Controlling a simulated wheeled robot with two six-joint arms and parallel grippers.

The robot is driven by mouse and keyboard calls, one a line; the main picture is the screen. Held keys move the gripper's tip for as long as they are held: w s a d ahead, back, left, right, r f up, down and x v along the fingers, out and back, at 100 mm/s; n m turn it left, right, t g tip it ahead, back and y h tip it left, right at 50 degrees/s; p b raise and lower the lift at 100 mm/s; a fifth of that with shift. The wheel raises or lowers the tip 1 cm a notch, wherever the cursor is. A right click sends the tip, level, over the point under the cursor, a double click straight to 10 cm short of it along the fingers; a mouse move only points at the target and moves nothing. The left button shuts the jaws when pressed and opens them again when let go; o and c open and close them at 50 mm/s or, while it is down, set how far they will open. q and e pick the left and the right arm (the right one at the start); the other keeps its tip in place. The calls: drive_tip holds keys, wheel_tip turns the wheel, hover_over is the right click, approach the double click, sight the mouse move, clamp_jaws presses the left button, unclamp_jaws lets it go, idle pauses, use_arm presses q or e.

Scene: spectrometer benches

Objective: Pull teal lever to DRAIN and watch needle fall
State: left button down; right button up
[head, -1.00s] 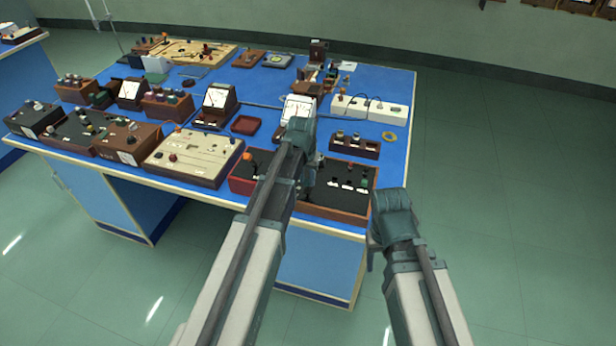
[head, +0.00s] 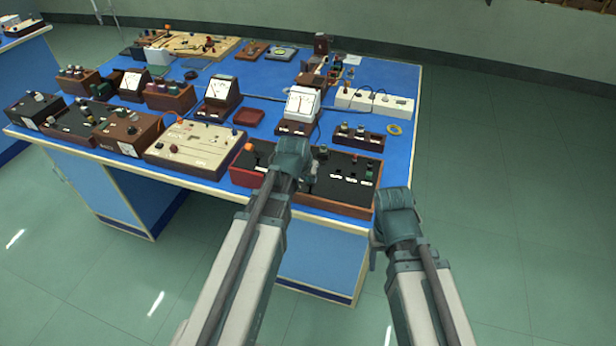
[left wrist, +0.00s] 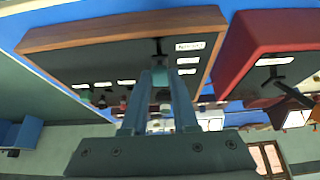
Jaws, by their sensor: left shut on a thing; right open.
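The black panel in a wooden frame (head: 345,196) lies at the near right of the blue bench. My left gripper (head: 311,178) is over its left part. In the left wrist view its fingers (left wrist: 159,88) are shut on a teal lever handle (left wrist: 158,97), mostly hidden between them. The lever's dark stem meets the panel beside a column of white labels (left wrist: 189,46), too blurred to read. A white-faced meter (head: 302,103) stands behind the panel; its needle is too small to read. My right gripper (head: 375,240) is open, off the bench's front right corner, touching nothing.
A red box with an orange knob (head: 248,172) adjoins the panel on the left, with a cream board (head: 195,150) beyond. Floor at the right is clear.

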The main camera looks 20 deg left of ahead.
use_arm(q)
drive_tip(key=shift+s, duration=0.1)
drive_tip(key=c, duration=0.7)
unclamp_jaws()
drive_tip(key=shift+r, duration=0.1)
drive_tip(key=p+v, duration=1.2)
drive_tip(key=v, duration=0.1)
drive_tip(key=shift+s+r, duration=0.15)
drive_tip(key=shift+r, duration=0.1)
drive_tip(key=shift+d, duration=0.1)
